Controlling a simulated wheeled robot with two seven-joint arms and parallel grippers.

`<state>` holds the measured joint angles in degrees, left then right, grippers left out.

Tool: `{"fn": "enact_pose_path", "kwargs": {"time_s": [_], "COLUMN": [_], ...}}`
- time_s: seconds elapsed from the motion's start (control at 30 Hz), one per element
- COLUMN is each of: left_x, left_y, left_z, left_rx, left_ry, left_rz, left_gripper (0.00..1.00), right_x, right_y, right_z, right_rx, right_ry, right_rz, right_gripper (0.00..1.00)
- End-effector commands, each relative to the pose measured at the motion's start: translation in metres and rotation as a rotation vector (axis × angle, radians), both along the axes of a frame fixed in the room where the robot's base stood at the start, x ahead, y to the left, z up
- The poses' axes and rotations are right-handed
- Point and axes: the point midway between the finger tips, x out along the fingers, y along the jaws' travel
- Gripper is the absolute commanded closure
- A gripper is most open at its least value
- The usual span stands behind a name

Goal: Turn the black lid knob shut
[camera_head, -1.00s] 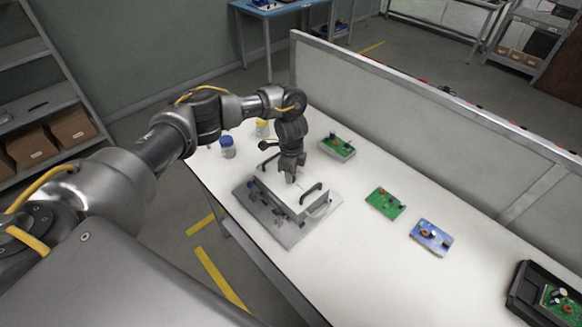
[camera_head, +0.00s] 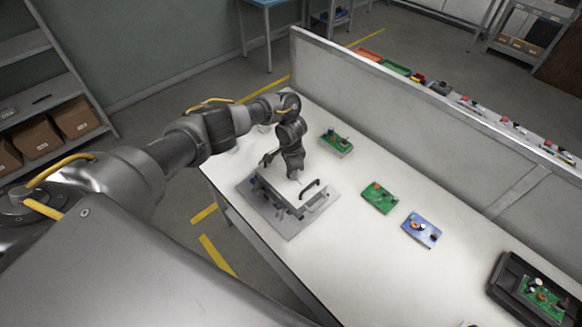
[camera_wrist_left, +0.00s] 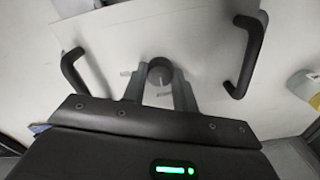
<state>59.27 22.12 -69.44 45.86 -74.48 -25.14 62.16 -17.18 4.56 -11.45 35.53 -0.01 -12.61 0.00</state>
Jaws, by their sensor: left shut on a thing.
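A grey fixture (camera_head: 290,224) with a white lid lies on the near left part of the white table. The lid (camera_wrist_left: 210,45) fills much of the left wrist view, with a black handle on each side (camera_wrist_left: 249,55) (camera_wrist_left: 72,72). The round black knob (camera_wrist_left: 160,69) is at the middle of the lid. My left gripper (camera_head: 292,176) points down over the lid. In the left wrist view its two fingers (camera_wrist_left: 161,80) are on either side of the knob, shut on it. The knob is hidden by the gripper in the head view. My right gripper is not in view.
A green board on a grey block (camera_head: 336,142) stands behind the fixture. A green board (camera_head: 379,198) and a blue board (camera_head: 422,229) lie to the right. A black tray (camera_head: 503,290) is at the far right. A low partition (camera_head: 400,115) runs along the back edge.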

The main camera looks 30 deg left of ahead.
Motion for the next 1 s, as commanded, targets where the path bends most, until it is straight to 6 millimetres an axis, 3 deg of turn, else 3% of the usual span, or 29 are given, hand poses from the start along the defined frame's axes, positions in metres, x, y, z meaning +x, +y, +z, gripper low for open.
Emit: {"fn": "enact_pose_path", "kwargs": {"time_s": [0.5, 0.53, 0.7, 1.0], "left_x": [-0.0008, -0.0008, -0.0005, 0.0002], "left_y": [0.0, 0.0, 0.0001, -0.0002], "left_z": [-0.0012, -0.0012, -0.0009, 0.0018], "left_rx": [0.0, 0.0, 0.0, -0.001], "left_ry": [0.001, 0.001, 0.001, -0.001], "left_rz": [0.02, 0.02, 0.019, 0.019], "left_gripper": [0.94, 0.7, 0.49, 0.49], "right_x": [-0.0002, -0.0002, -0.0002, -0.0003], "right_y": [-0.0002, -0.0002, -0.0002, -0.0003], "right_z": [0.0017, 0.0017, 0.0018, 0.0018], "right_rx": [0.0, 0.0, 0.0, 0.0], "right_ry": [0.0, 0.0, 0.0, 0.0], "right_rz": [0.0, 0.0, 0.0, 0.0], "right_gripper": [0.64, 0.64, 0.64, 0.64]}}
